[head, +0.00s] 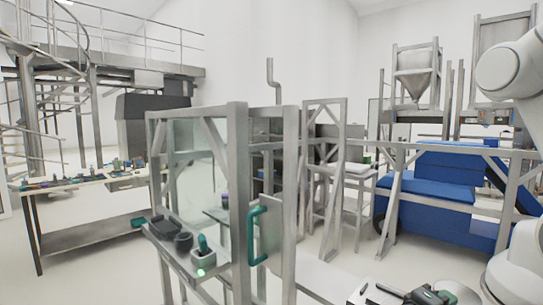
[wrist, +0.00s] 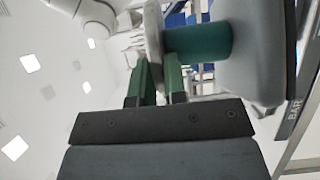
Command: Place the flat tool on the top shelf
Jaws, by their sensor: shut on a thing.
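In the wrist view, my gripper (wrist: 156,75) has two green fingers in front of a dark block. They are shut on a thin, pale grey plate (wrist: 153,30), which I take to be part of the flat tool. A teal cylinder (wrist: 198,42) and a large rounded grey body (wrist: 262,50) adjoin the plate on the right; I cannot tell whether all are one piece. In the head view, I cannot clearly make out my gripper or the held tool. No shelf can be surely named as the top shelf.
A metal-framed station (head: 238,190) with clear panels and a teal door handle (head: 252,238) stands in the middle. A long table (head: 75,183) with small items is at left. A blue machine (head: 435,190) stands behind a rail at right. Pale floor shows between them.

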